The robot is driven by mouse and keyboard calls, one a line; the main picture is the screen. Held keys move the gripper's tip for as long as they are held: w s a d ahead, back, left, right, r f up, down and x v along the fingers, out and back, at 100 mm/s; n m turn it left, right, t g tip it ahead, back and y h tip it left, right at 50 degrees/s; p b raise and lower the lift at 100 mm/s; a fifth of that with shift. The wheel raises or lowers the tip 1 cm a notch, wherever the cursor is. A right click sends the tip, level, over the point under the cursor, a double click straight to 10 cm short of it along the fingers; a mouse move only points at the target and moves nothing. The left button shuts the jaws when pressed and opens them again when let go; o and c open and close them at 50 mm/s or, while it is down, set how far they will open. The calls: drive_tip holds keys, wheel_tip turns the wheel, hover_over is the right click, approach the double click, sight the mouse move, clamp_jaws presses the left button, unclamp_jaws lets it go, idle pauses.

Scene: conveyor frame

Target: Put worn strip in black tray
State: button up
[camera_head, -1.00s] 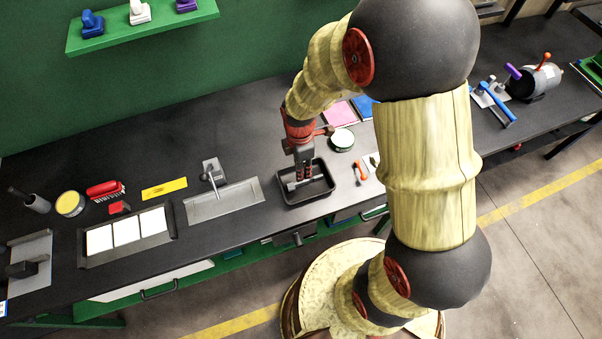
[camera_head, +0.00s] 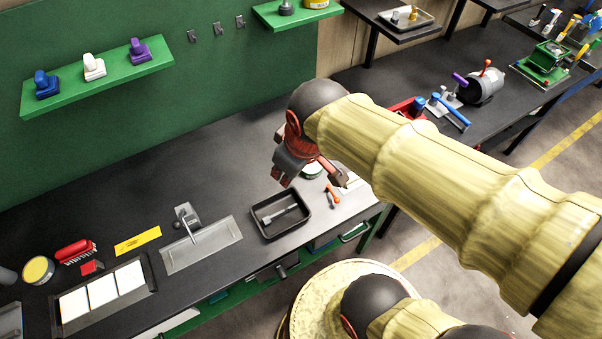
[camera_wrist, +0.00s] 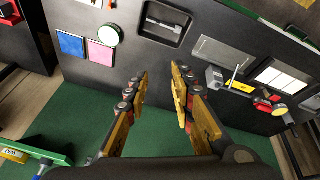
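The black tray (camera_head: 290,231) lies on the dark bench near its front edge; it also shows at the top of the wrist view (camera_wrist: 161,35). A grey strip-like piece (camera_head: 285,213), apparently the worn strip, lies inside the tray; it shows in the wrist view too (camera_wrist: 165,24). My gripper (camera_wrist: 161,72) is open and empty, its fingers apart over the bench and green wall side. In the head view my gripper (camera_head: 283,172) is raised behind the tray, apart from it, with its fingertips hard to make out.
A grey plate with a lever (camera_head: 203,245) lies left of the tray, then a yellow strip (camera_head: 138,241) and a frame with white tiles (camera_head: 102,290). An orange-handled tool (camera_head: 333,195) lies right of the tray. A green shelf (camera_head: 100,75) is on the wall.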

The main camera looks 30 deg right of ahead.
drive_tip(key=s+r+m+t, duration=0.1)
drive_tip(key=s+r+m, duration=0.2)
drive_tip(key=s+m, duration=0.1)
drive_tip(key=shift+s+d+r, duration=0.15)
drive_tip(key=shift+s+r, duration=0.2)
drive_tip(key=shift+s, duration=0.1)
drive_tip(key=shift+f, duration=0.1)
drive_tip(key=shift+f+b, duration=0.95)
drive_tip(key=shift+b, duration=0.1)
